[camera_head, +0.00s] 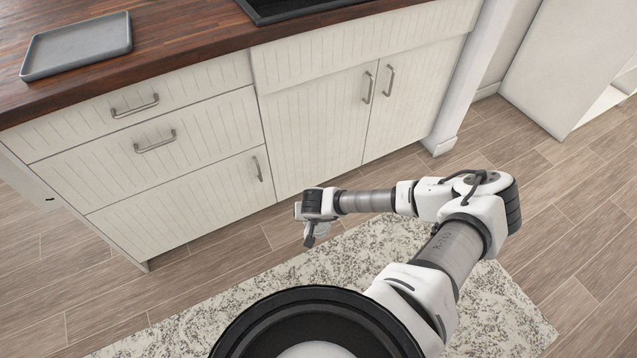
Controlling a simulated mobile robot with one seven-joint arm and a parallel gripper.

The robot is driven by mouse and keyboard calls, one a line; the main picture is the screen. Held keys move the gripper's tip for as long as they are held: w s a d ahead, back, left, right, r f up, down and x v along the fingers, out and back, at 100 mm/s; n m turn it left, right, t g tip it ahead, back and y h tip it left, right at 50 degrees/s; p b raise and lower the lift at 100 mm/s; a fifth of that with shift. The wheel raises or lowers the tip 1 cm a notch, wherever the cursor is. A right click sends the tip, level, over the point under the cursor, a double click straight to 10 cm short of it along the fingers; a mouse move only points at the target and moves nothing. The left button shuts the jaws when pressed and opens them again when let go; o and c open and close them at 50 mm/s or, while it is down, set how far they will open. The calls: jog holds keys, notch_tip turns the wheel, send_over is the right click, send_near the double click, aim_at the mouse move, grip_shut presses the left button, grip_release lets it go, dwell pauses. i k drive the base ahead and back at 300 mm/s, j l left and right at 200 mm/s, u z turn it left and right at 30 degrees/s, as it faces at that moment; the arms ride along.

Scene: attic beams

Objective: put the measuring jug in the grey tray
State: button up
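The grey tray (80,45) lies on the wooden counter at the upper left, and its visible inside is empty. My gripper (309,238) is in front of the white cabinet, below counter height and to the right of the tray, pointing down over the floor near the rug. It is small and partly hidden by my wrist. A pale greyish patch shows beside its dark finger, and I cannot tell whether that is part of the gripper or something held. I cannot make out a measuring jug for certain.
The wooden counter (180,30) has free room to the right of the tray, up to a dark sink or hob (290,8). Cabinet handles (155,141) stick out from the front. A speckled rug (380,250) lies on the floor. A white panel (565,65) stands at the right.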

aim_at(90, 50)
jog(key=k+j+z, duration=0.1)
jog(key=k, duration=0.25)
jog(key=l+u, duration=0.25)
jog(key=l, duration=0.4)
jog(key=l+u, duration=0.25)
jog(key=l, duration=0.35)
jog(key=i+j+z, duration=0.5)
jog(key=i+j, duration=0.7)
